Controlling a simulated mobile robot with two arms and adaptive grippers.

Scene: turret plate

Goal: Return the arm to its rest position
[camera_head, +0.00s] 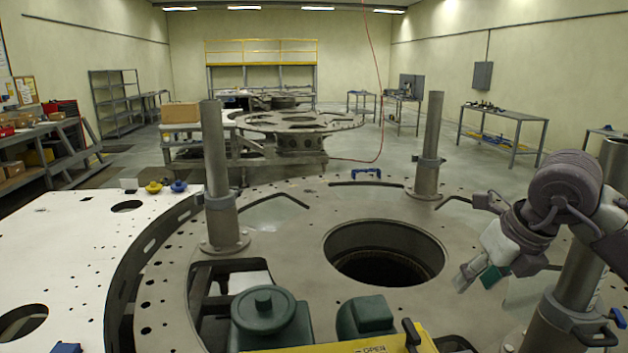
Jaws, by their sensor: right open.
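My right gripper (468,277) is at the right of the head view, above the grey turret plate (290,214), to the right of the plate's large round hole. Its jaws are open, and I see nothing between them. My right arm (560,190) comes in from the right edge, bent, close to a metal post. My left gripper is not in view.
Metal posts (219,170) and (429,150) stand upright on the plate, with another post (578,270) beside my right arm. A blue handle (366,173) lies on the far rim. Green housings (268,318) and a yellow panel (380,345) are in front.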

